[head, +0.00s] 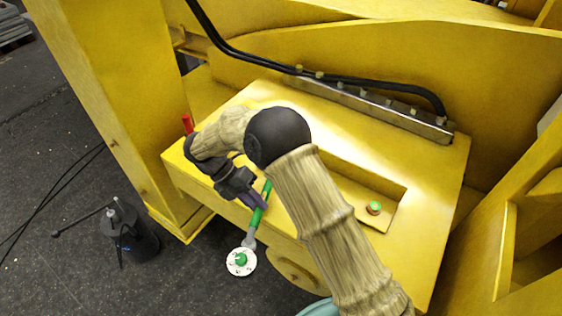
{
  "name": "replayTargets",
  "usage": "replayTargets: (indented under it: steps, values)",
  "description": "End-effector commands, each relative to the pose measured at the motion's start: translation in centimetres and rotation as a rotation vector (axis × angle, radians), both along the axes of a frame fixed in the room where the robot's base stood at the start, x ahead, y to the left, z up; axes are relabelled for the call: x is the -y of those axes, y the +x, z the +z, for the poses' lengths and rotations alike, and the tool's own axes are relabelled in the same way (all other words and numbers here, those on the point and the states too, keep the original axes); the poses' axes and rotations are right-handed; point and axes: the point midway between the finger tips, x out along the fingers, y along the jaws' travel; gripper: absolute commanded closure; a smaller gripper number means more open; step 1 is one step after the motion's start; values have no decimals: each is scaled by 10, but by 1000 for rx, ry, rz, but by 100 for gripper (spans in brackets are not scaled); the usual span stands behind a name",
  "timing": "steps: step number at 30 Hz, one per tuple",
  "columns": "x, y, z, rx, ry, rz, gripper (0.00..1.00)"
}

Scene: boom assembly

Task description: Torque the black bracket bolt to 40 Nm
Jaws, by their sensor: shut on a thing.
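My gripper (254,202) is shut on the green handle of a wrench-like tool (258,217), at the front edge of the yellow box. The tool's grey shaft points down and ends at a white round disc (241,262) with dark marks and a green centre. The disc hangs past the box's front edge; I cannot tell whether it touches anything. I cannot make out a black bracket or its bolt; my arm covers part of the box. A small green-topped round piece with a reddish rim (375,207) sits in the recess at right.
The yellow box (440,190) has a shallow recess on top. A metal strip with several bolts (375,106) and black hoses (260,62) run along its back. A red piece (187,123) stands at its left. A black canister (130,232) stands on the dark floor at left.

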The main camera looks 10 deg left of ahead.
Motion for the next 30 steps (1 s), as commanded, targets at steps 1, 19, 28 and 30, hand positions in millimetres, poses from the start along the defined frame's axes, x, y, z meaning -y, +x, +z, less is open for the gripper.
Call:
replayTargets:
  steps: [1,19,28,30]
  values:
    - [-4,0,2,2,5,-11,100]
    - [-3,0,1,2,3,-13,100]
    - [7,-1,1,2,2,38,100]
    - [8,-1,1,2,2,44,100]
